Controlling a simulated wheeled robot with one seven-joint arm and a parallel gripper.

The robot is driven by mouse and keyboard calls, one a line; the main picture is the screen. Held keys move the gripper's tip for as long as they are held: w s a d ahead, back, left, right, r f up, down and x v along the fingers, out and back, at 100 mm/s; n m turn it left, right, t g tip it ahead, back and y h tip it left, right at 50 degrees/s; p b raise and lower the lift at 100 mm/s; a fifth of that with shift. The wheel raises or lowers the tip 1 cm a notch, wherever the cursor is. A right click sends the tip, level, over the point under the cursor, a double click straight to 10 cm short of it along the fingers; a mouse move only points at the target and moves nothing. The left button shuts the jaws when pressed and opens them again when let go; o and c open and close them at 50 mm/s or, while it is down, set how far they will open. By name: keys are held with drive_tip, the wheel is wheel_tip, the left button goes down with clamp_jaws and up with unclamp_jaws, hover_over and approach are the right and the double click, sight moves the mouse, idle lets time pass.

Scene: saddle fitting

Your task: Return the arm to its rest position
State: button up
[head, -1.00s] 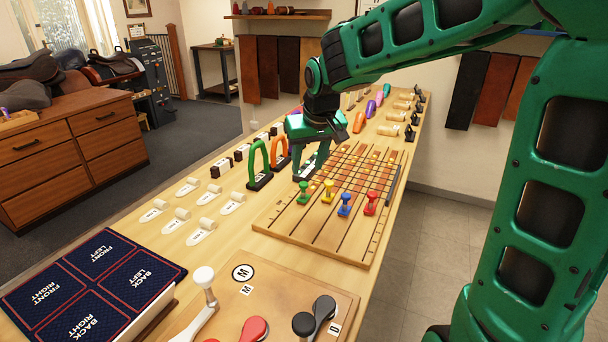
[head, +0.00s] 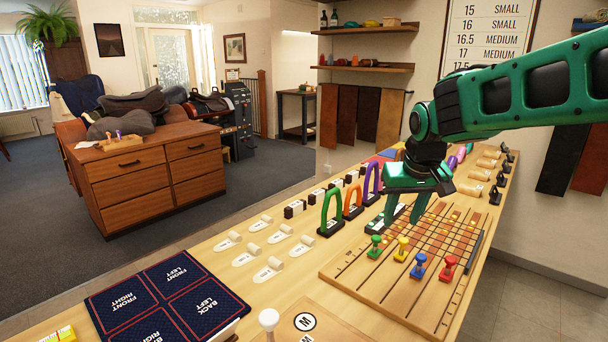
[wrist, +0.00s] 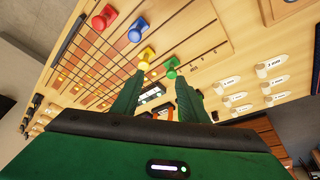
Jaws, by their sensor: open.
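My green arm reaches in from the right in the head view. My gripper (head: 405,215) hangs over the wooden table (head: 215,285), near the left edge of the grooved board (head: 350,283). In the wrist view my gripper (wrist: 157,98) shows two green fingers spread apart with nothing between them. Beyond the fingertips are the green peg (wrist: 171,68) and the yellow peg (wrist: 146,57), which stand on the board. The head view cannot show clearly whether the fingertips touch anything below.
Green (head: 331,213), orange (head: 352,201) and purple (head: 373,183) arches stand close left of my gripper. Blue (head: 419,266) and red (head: 448,267) pegs stand on the board. A dark blue four-part pad (head: 165,300) lies at front left. Open floor lies beyond the table.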

drive_tip(key=s+d+f+m+g+h, duration=0.1)
drive_tip(key=s+d+f+m+g, duration=0.15)
drive_tip(key=s+d, duration=0.95)
drive_tip(key=s+d+f+m+g+y, duration=0.1)
drive_tip(key=s+f, duration=0.1)
drive_tip(key=s, duration=0.7)
drive_tip(key=s+f+m, duration=0.2)
drive_tip(key=s+f, duration=0.1)
drive_tip(key=s, duration=0.7)
drive_tip(key=shift+s+d+f+g+y, duration=0.3)
drive_tip(key=shift+d+f+g+y, duration=0.05)
drive_tip(key=shift+y, duration=0.05)
drive_tip(key=shift+w+f, duration=0.25)
drive_tip(key=shift+w, duration=0.4)
